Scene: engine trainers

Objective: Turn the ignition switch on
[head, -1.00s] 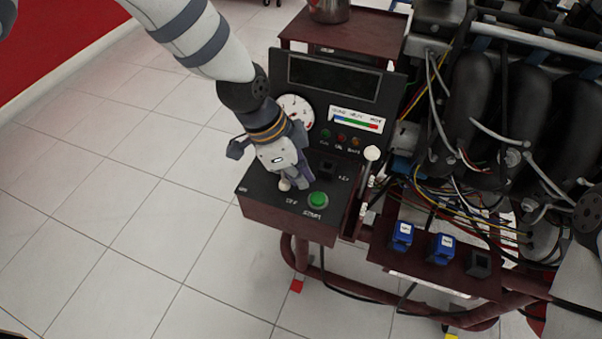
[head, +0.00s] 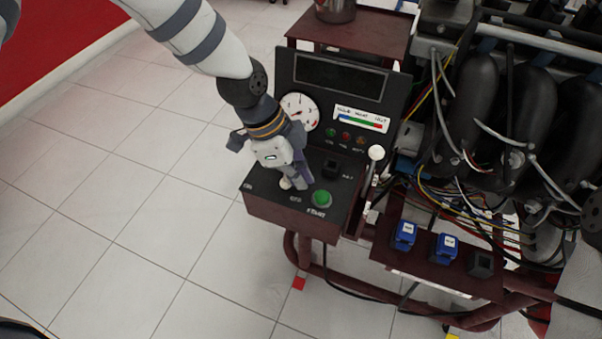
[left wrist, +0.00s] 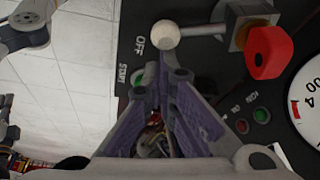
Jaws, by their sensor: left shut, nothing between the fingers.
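The ignition switch shows as a lever with a white ball knob (head: 285,183) on the black control panel. In the left wrist view the knob (left wrist: 165,36) is beside the word OFF, and its rod runs right to a brass-coloured base (left wrist: 243,28). My left gripper (head: 301,186) is shut and empty, pointing down at the panel just right of the knob. In the left wrist view its purple fingers (left wrist: 163,77) meet just below the knob, close to it; I cannot tell whether they touch. My right gripper is not in view.
A green START button (head: 321,198) is close right of my fingers. A black switch (head: 331,167), a gauge (head: 299,112) and a white-knobbed lever (head: 376,153) are nearby. A red part (left wrist: 268,52) stands by the brass base. The engine (head: 510,90) fills the right; floor is clear left.

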